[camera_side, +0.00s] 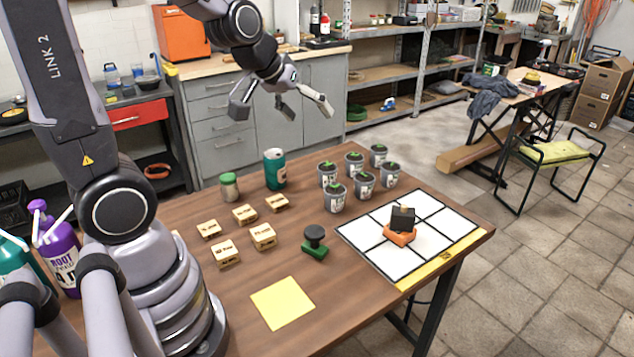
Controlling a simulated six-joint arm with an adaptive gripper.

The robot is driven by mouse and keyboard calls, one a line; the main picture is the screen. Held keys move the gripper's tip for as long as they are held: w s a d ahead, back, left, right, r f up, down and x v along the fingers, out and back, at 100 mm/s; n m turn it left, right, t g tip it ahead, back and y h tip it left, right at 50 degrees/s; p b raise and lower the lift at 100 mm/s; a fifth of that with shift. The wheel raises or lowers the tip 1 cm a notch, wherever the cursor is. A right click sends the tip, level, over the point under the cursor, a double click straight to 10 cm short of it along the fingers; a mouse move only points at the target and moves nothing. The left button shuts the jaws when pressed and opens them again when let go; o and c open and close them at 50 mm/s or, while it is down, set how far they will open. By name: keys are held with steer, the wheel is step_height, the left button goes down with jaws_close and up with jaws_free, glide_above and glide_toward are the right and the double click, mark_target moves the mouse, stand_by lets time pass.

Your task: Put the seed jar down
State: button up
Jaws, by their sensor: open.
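A small glass jar with a green lid (229,188), which looks like the seed jar, stands upright near the far left edge of the wooden table (330,290). My gripper (282,106) is open and empty, with its fingers spread. It hangs high above the far side of the table, up and to the right of the jar in the picture and apart from it. Nothing hides the jar.
A teal can (275,169) stands just right of the jar. Several wooden blocks (245,214) and seedling pots (335,197) are close by. A green-based stamp (315,242), a yellow square (283,303) and a white grid board (448,222) lie nearer.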

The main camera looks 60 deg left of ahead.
steer(key=s+d+r+m+g, duration=0.1)
steer(key=s+r+m, duration=0.2)
steer(key=s, duration=0.5)
steer(key=s+d+r+m, duration=0.2)
steer(key=s+r+m, duration=0.1)
steer(key=s, duration=0.6)
steer(key=shift+r+g+h, duration=0.3)
steer(key=shift+r+g, duration=0.05)
steer(key=shift+g, duration=0.05)
steer(key=shift+d, duration=0.1)
